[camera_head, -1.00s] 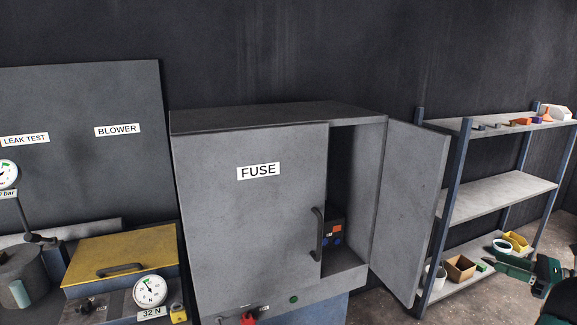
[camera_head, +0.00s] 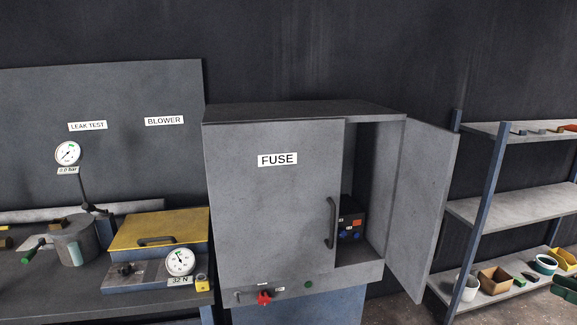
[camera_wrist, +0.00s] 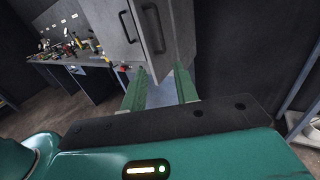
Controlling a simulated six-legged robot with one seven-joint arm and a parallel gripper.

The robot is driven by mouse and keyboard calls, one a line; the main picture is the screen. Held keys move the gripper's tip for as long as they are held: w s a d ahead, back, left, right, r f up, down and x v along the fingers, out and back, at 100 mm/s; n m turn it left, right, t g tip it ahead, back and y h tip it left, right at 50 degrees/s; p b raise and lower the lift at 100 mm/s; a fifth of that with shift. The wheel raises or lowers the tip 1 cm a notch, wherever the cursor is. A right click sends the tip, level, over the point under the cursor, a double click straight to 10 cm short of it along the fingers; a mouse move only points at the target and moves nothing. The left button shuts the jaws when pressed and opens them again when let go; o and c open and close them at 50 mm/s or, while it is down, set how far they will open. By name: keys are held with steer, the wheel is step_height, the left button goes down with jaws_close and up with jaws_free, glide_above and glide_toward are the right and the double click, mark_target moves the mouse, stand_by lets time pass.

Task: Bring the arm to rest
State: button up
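My gripper (camera_wrist: 162,90) shows in the wrist view with its two green fingers apart and nothing visible between them. Beyond the fingers are the grey fuse cabinet (camera_wrist: 160,28) and a bench. In the head view the arm is mostly out of frame; only a green part of it shows at the lower right edge. The fuse cabinet (camera_head: 270,210) stands in the middle there, apart from that part. Its right door (camera_head: 422,205) is swung open, and a dark box with coloured fittings (camera_head: 350,220) sits inside.
The shelf rack (camera_head: 505,208) with bins stands at the right. The bench (camera_head: 50,290) at the left holds a yellow-lidded box (camera_head: 160,228), a grey cylinder (camera_head: 77,240) and a dial gauge (camera_head: 180,261). Bare floor (camera_head: 395,312) shows below the open door.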

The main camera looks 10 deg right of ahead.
steer(key=w+a+r+n+g, duration=0.1)
steer(key=w+a+n+g, duration=0.25)
steer(key=a, duration=0.75)
steer(key=w+a+r+n+g+h, duration=0.1)
steer(key=w+a+r+n+g, duration=0.2)
steer(key=a, duration=0.7)
steer(key=w+a+n+g, duration=0.3)
steer(key=a+n, duration=0.2)
steer(key=a, duration=0.6)
steer(key=s+a+f+n+h, duration=0.1)
steer(key=s+a+n+h, duration=0.3)
steer(key=s+a+n, duration=0.3)
steer(key=s+a+f+n+h, duration=0.2)
steer(key=s+a+n+h, duration=0.2)
steer(key=s+a+n, duration=0.3)
steer(key=a+n, duration=0.4)
steer(key=a, duration=0.1)
steer(key=shift+s+a+f+h, duration=0.15)
steer(key=shift+a+f+h, duration=0.15)
steer(key=shift+a, duration=0.1)
steer(key=shift+d, duration=0.1)
